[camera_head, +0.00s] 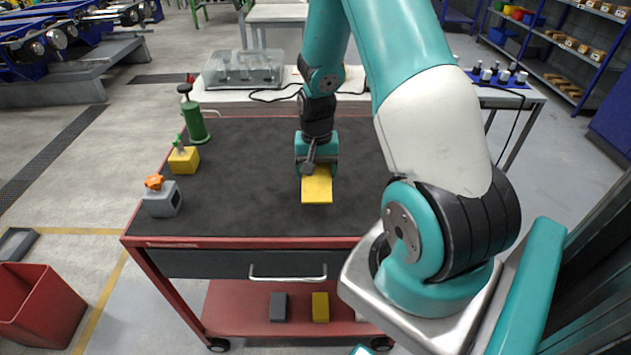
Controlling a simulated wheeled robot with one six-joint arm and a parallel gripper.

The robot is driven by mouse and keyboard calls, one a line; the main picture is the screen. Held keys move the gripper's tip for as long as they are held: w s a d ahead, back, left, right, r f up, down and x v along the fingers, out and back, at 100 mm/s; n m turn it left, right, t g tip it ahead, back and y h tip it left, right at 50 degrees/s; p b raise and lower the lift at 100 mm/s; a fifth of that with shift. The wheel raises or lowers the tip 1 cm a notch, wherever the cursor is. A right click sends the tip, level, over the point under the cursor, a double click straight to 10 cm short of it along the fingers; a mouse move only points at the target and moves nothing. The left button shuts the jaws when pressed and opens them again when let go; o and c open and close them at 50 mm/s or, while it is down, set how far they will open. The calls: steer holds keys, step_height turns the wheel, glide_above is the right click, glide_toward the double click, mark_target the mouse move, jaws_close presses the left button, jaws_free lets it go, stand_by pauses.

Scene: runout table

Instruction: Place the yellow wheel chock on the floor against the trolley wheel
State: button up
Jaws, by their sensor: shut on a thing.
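My gripper (312,168) points down over the dark top of the red trolley (250,242). It is shut on the yellow wheel chock (317,188), whose flat yellow face shows below the jaws. I cannot tell whether the chock touches the trolley top or hangs just above it. Two dark trolley wheels show at the bottom of the picture: a left wheel (219,345) and a right wheel (381,344). The floor beside the left wheel is bare. The right wheel is close to my arm base in the picture.
A green bottle (194,118), a yellow block with a green top (183,158) and a grey block with an orange knob (161,198) line the trolley's left edge. A grey block (278,307) and a yellow block (320,307) sit on its lower shelf. A red bin (40,305) stands left.

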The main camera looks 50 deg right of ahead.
mark_target(316, 183)
steer(key=shift+f, duration=2.3)
steer(key=shift+f, duration=0.2)
steer(key=o, duration=1.1)
steer(key=shift+r, duration=0.1)
